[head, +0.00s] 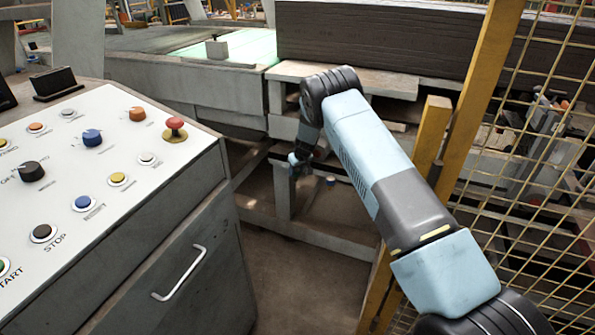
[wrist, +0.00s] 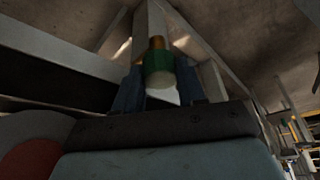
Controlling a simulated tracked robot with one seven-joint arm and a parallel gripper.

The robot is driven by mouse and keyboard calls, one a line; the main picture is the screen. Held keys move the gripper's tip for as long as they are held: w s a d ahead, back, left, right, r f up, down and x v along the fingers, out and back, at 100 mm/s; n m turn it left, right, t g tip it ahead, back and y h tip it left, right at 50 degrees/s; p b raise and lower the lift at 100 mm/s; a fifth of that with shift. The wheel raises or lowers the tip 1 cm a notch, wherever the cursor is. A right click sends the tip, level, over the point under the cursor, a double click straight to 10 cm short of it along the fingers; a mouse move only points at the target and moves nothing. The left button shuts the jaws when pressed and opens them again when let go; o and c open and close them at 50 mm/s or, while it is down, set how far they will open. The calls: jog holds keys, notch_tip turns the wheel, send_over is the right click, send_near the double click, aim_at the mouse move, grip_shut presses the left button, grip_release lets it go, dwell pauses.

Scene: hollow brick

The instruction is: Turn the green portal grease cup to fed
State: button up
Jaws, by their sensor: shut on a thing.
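The green portal grease cup (wrist: 158,64) shows in the wrist view, with a green band, a brass-coloured stem on one side and a pale end on the other. My gripper (wrist: 160,78) has one dark blue finger on each side of the cup and is shut on it. Any fed mark is not visible, so I cannot tell how the cup is turned. In the head view my gripper (head: 300,166) is small, low beside the pale frame under the machine bench; the cup cannot be made out there.
A control panel (head: 95,150) with knobs and buttons stands at the left. A yellow post (head: 482,85) and mesh fence (head: 545,120) stand close to my arm at the right. Pale beams (head: 283,190) surround the gripper.

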jog(key=shift+a+m+h, duration=0.1)
jog(key=shift+m+h, duration=0.2)
jog(key=shift+m, duration=0.7)
jog(key=o, duration=0.8)
jog(key=shift+c, duration=0.2)
jog(key=v, duration=1.3)
jog(key=shift+s+r, duration=0.2)
jog(key=shift+s, duration=0.25)
